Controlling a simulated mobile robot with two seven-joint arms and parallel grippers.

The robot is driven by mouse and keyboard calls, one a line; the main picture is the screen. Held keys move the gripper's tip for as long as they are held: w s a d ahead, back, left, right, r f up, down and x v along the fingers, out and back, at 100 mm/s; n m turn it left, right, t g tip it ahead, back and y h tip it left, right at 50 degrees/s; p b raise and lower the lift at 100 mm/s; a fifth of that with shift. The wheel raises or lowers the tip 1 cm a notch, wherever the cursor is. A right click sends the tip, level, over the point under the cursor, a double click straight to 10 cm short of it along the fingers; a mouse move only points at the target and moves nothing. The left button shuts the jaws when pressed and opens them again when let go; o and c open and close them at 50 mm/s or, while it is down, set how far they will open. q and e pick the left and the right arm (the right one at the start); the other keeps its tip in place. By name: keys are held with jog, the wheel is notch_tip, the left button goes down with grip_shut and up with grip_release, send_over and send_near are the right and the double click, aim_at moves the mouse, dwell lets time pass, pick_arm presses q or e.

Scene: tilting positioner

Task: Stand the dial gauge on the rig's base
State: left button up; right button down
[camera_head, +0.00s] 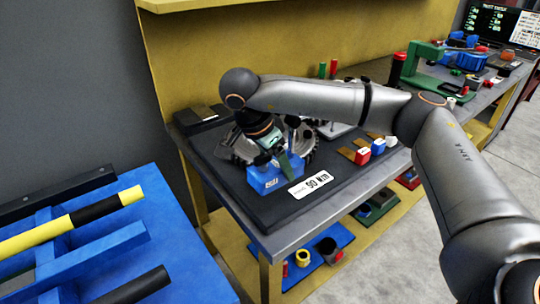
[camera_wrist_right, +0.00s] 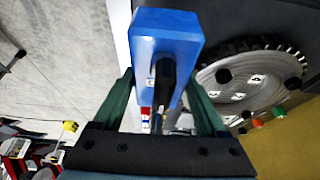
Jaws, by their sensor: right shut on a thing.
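My right gripper (camera_head: 278,160) is shut on a blue block (camera_head: 263,181) with a small white label, which looks like the base of the dial gauge. In the right wrist view, the blue block (camera_wrist_right: 167,42) sits between the green fingers, with a black rod-like part in front of it. I cannot make out a dial face. The rig's toothed round plate (camera_head: 302,147) is behind the block; it also shows in the right wrist view (camera_wrist_right: 262,92). The dark base (camera_head: 250,207) lies under them. I cannot tell whether the block touches it. My left gripper is out of view.
A white label plate (camera_head: 310,183) lies at the dark base's front. Small blue, red and white blocks (camera_head: 378,147) stand to its right. A blue frame with a yellow-black bar (camera_head: 70,222) is at left. A green C-shaped stand (camera_head: 422,62) is farther along the bench.

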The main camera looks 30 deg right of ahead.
jog(key=shift+s+f+b, duration=0.1)
jog(key=shift+f+b, duration=0.8)
jog(key=shift+f, duration=0.15)
jog(key=shift+f+b, duration=0.65)
jog(key=shift+f, duration=0.35)
pick_arm(q)
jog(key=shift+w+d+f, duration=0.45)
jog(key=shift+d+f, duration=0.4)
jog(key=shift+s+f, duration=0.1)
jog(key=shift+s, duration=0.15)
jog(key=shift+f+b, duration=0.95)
jog(key=shift+b, duration=0.05)
pick_arm(e)
jog(key=shift+f, duration=1.8)
